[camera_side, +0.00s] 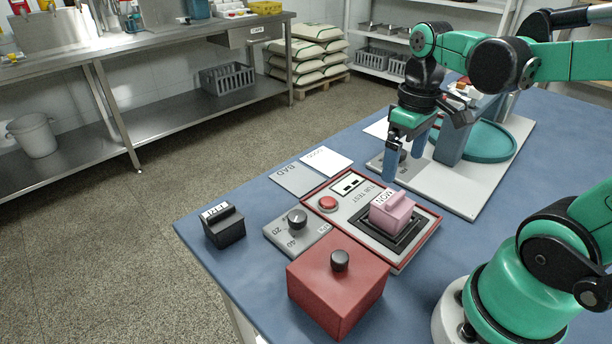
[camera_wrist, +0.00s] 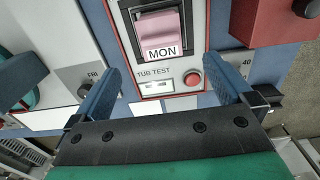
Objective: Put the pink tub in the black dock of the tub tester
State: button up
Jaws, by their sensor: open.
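The pink tub (camera_side: 391,212), labelled MON, sits upright at the black dock (camera_side: 412,236) of the tub tester (camera_side: 346,204). In the wrist view the pink tub (camera_wrist: 159,36) is inside the black frame of the dock (camera_wrist: 136,14). My gripper (camera_side: 403,162) is open and empty, above the table and behind the tester in the side view. In the wrist view its two blue fingers (camera_wrist: 168,92) are spread apart, with the tub beyond them and not between them. The tester's red button (camera_side: 328,203) and small display (camera_side: 348,184) are visible.
A red box with a black knob (camera_side: 338,285) stands in front of the tester. A dial plate (camera_side: 296,235) and a black labelled tub (camera_side: 223,227) lie to the left. BAD (camera_side: 295,178) and white (camera_side: 326,161) cards lie behind. A teal round-dish machine (camera_side: 485,142) stands at right.

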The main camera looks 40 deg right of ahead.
jog(key=shift+r, duration=0.8)
jog(key=w+a+f+t, duration=0.1)
jog(key=w+a+t, duration=0.3)
jog(key=a+t, duration=0.3)
jog(key=shift+w+a, duration=0.35)
jog(key=shift+a, duration=0.15)
